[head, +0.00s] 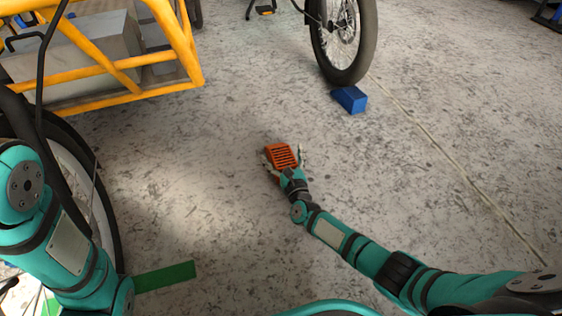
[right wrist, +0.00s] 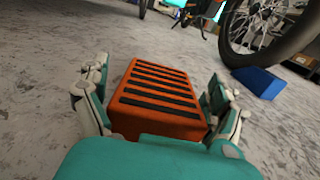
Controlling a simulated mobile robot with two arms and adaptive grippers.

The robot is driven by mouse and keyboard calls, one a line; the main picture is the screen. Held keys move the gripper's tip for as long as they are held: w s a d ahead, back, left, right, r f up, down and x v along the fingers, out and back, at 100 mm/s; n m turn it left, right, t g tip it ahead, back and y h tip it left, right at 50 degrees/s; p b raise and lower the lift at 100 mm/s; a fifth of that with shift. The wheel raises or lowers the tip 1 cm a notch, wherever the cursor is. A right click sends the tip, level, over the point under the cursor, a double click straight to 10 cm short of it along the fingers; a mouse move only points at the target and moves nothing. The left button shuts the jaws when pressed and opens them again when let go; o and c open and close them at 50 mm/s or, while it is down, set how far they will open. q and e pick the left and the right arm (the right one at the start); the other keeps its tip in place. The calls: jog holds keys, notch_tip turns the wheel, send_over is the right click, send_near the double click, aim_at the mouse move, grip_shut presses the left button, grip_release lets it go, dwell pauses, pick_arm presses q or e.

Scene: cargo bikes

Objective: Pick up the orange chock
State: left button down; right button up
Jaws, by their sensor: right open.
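The orange chock (head: 281,154) lies on the concrete floor near the middle of the head view. It has dark ridges across its top. My right gripper (head: 283,160) is low at the floor, with one finger on each side of the chock. In the right wrist view the chock (right wrist: 157,98) sits between the open fingers (right wrist: 160,105); a gap shows at the left finger, and contact on the right cannot be told. The chock's near lower part is hidden by the gripper's palm. My left arm is at the left edge, and its gripper is not in view.
A blue chock (head: 350,98) lies by a bike wheel (head: 345,45) at the back. A yellow-framed cargo bike (head: 150,90) stands at the left, its wheel close to my left arm. A green strip (head: 165,276) lies on the floor. The floor around the orange chock is clear.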

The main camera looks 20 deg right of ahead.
jog(key=c, duration=1.5)
jog(key=shift+r, duration=0.15)
jog(key=shift+c, duration=0.3)
